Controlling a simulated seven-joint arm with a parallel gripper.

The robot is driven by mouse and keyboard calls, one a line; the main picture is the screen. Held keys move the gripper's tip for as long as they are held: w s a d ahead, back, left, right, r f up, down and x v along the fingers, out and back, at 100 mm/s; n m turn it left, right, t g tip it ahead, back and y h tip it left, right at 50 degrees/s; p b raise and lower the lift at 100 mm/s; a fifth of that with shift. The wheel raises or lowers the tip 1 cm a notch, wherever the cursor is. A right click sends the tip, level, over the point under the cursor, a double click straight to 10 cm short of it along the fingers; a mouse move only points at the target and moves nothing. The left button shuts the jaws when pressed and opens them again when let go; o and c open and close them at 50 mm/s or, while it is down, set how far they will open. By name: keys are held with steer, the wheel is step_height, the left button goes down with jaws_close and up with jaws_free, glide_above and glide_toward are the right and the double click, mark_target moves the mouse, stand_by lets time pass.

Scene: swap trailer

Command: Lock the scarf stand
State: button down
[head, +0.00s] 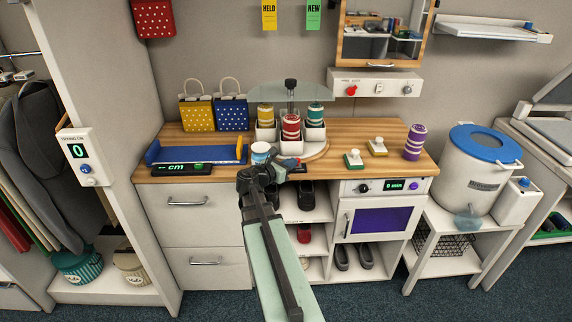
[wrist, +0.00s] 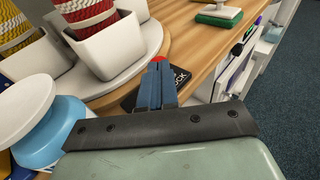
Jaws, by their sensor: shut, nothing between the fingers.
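A black plate (wrist: 181,77) with partly hidden white lettering, ending in "OCK", lies at the stand's front edge. A red part (wrist: 158,59) shows just beyond my fingertips; I cannot tell whether they touch it. My gripper (head: 288,164) is shut and empty, its blue fingers (wrist: 158,82) together over the plate and hiding part of it.
A blue-and-white jar (wrist: 55,140) stands close left of my gripper. A blue tray with a green "cm" display (head: 185,168) is further left. Two stamp-like blocks (head: 354,158) and a purple striped roll (head: 414,142) stand right. Bare counter lies between.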

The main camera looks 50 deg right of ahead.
steer(key=shift+s, duration=0.15)
steer(key=a+r, duration=0.2)
steer(key=a, duration=1.1)
steer(key=shift+a+r, duration=0.3)
steer(key=shift+a, duration=0.1)
